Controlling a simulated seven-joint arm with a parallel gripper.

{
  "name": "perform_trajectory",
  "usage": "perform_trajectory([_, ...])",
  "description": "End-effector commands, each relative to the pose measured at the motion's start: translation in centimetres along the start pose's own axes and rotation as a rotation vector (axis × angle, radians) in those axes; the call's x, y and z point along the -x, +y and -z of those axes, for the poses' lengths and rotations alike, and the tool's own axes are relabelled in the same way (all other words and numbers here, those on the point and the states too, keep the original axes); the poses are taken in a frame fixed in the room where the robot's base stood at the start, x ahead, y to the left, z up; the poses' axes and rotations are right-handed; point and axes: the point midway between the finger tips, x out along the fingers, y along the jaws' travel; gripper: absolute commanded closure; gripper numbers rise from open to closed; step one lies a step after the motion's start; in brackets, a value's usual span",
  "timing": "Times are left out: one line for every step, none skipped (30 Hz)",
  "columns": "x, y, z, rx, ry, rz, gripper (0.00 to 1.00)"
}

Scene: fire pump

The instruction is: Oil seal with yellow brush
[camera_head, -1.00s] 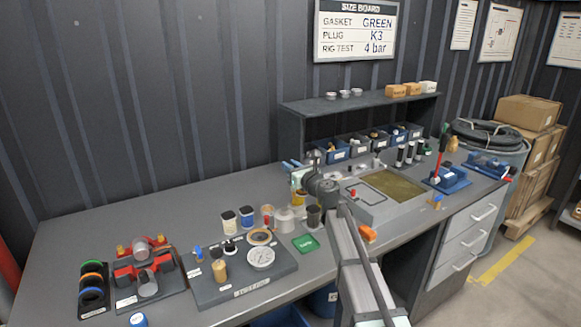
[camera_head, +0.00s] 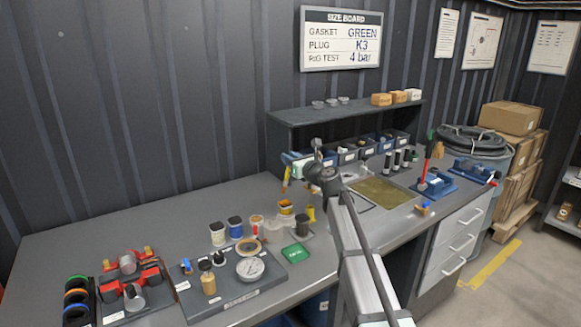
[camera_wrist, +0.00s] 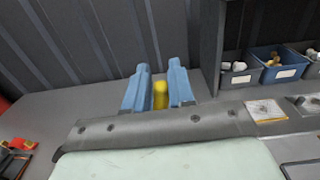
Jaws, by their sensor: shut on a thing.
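My gripper (camera_head: 287,176) is raised above the bench, left of the shelf. Its blue fingers (camera_wrist: 160,92) are shut on a yellow brush (camera_wrist: 161,96). In the head view the brush (camera_head: 285,184) hangs down from the fingers, and its lower end is clear of the bench. Below it stand a yellow-orange cup (camera_head: 285,207) and a dark cup (camera_head: 302,223). I cannot tell for sure which part is the oil seal. Red clamps (camera_head: 149,277) with grey cylindrical parts sit at the left, beside a rack of coloured rings (camera_head: 76,296).
The shelf (camera_head: 345,115) with bins stands behind at the right. The bench's back left is clear.

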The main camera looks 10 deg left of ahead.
Motion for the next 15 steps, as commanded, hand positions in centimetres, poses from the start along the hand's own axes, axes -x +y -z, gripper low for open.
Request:
perform_trajectory([0.0,0.0,-0.6,0.0,-0.001,-0.001,1.0])
perform_trajectory([0.0,0.0,-0.8,0.0,-0.001,-0.001,1.0])
perform_trajectory([0.0,0.0,-1.2,0.0,-0.001,-0.001,1.0])
perform_trajectory([0.0,0.0,-1.5,0.001,-0.001,-0.001,1.0])
perform_trajectory([0.0,0.0,-1.8,0.001,-0.001,-0.001,1.0])
perform_trajectory([0.0,0.0,-2.1,0.0,-0.002,-0.001,1.0])
perform_trajectory([0.0,0.0,-2.3,-0.001,-0.001,-0.001,1.0])
perform_trajectory([0.0,0.0,-2.5,-0.001,-0.001,-0.001,1.0])
perform_trajectory([0.0,0.0,-2.7,0.0,0.0,-0.001,1.0])
perform_trajectory([0.0,0.0,-2.8,0.0,0.0,-0.001,1.0])
perform_trajectory([0.0,0.0,-2.9,0.0,0.0,-0.001,1.0])
perform_trajectory([0.0,0.1,-3.0,-0.001,0.0,-0.001,1.0])
perform_trajectory([0.0,0.1,-3.0,-0.001,0.0,-0.001,1.0])
perform_trajectory([0.0,0.1,-3.0,-0.001,0.0,-0.001,1.0])
perform_trajectory([0.0,0.1,-3.0,-0.002,0.0,-0.001,1.0])
